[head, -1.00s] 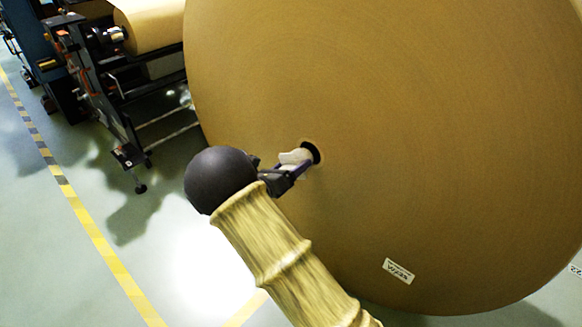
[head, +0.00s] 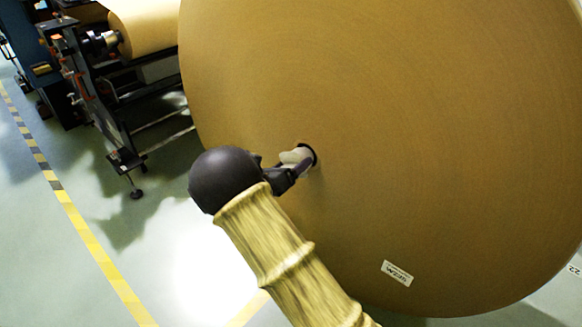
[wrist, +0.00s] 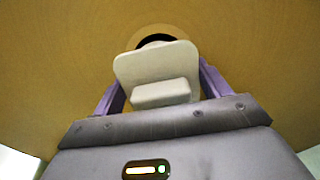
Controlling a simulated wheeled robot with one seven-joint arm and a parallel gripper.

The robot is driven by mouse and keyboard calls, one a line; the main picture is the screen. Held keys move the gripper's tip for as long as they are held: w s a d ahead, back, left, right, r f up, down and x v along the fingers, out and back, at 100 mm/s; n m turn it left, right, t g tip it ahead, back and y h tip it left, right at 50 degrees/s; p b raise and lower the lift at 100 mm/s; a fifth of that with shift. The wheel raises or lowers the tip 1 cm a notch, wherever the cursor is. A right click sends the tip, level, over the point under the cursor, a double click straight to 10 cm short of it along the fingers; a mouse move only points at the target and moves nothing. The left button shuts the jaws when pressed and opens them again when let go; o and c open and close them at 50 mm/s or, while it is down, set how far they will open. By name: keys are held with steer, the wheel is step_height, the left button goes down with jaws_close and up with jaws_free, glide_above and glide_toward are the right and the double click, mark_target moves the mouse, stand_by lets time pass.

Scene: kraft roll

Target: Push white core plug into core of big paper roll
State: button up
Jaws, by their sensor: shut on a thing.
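The big paper roll (head: 400,130) is a large brown disc that fills much of the head view, its flat end facing me. Its core hole (head: 309,151) is a dark round opening left of the middle of that face. The white core plug (head: 292,157) is at the mouth of the core. My gripper (head: 300,165) is shut on it. In the wrist view the plug (wrist: 160,65) shows a pale flange and a block-shaped grip between my purple-sided fingers (wrist: 160,90). Part of the dark core (wrist: 155,39) shows above the flange. How deep the plug sits is hidden.
A dark machine frame (head: 100,100) with a smaller paper roll (head: 145,25) stands at the upper left. A yellow floor line (head: 95,245) runs down the left. A white label (head: 397,273) is on the big roll's lower face. Open floor lies at left.

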steer(key=shift+b+x, duration=0.65)
steer(key=shift+x, duration=0.45)
stand_by(0.6)
steer(key=shift+w, duration=0.15)
steer(key=shift+d, duration=0.35)
steer(key=shift+w+b, duration=0.15)
steer(key=shift+b, duration=0.15)
steer(key=shift+w+d+r, duration=0.15)
steer(key=shift+r, duration=0.05)
